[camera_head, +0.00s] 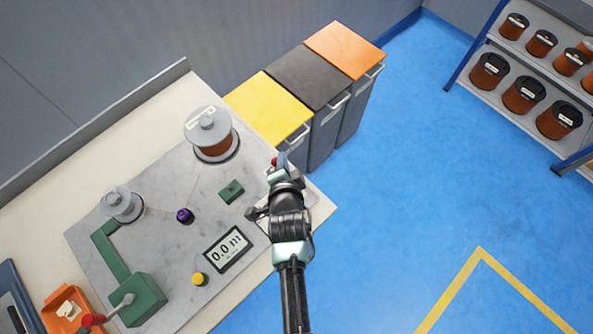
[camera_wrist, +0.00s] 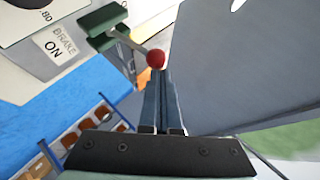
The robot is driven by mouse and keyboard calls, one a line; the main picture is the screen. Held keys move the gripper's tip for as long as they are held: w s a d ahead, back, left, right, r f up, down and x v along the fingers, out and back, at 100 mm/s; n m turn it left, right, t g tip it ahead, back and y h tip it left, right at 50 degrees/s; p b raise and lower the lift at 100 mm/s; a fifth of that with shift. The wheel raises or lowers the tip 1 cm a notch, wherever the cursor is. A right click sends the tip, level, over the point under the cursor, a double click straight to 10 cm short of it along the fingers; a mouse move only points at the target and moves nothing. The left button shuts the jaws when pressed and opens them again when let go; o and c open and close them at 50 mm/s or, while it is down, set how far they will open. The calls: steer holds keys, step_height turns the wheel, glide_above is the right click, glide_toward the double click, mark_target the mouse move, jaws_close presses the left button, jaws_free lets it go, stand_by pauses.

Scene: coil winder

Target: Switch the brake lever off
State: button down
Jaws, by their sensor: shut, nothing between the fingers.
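The brake lever's round red knob (camera_wrist: 156,59) sits on a thin grey rod from a green bracket (camera_wrist: 103,20) in the wrist view. My gripper (camera_wrist: 160,74) is shut and empty, its fingertips right at the knob; I cannot tell whether they touch it. A label (camera_wrist: 55,46) beside the lever reads "BRAKE" and "ON". In the head view, the red knob (camera_head: 274,161) shows at the tip of my gripper (camera_head: 281,162), by the right edge of the winder plate. My arm hides the rest of the lever there.
The winder plate (camera_head: 160,235) carries a copper spool (camera_head: 213,138), a smaller reel (camera_head: 121,205), a display (camera_head: 227,249) reading 0.0 m and a yellow button (camera_head: 199,280). A red-handled green crank box (camera_head: 138,300) stands front left. Bins (camera_head: 313,75) stand behind; blue floor (camera_head: 420,180) right is clear.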

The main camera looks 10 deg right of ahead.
steer(key=shift+w+a+g+p, duration=0.25)
steer(key=shift+w+g+p, duration=0.05)
steer(key=shift+g, duration=0.1)
steer(key=shift+f, duration=0.15)
steer(key=shift+r, duration=0.25)
steer(key=shift+r+p, duration=0.55)
steer(key=shift+r, duration=0.15)
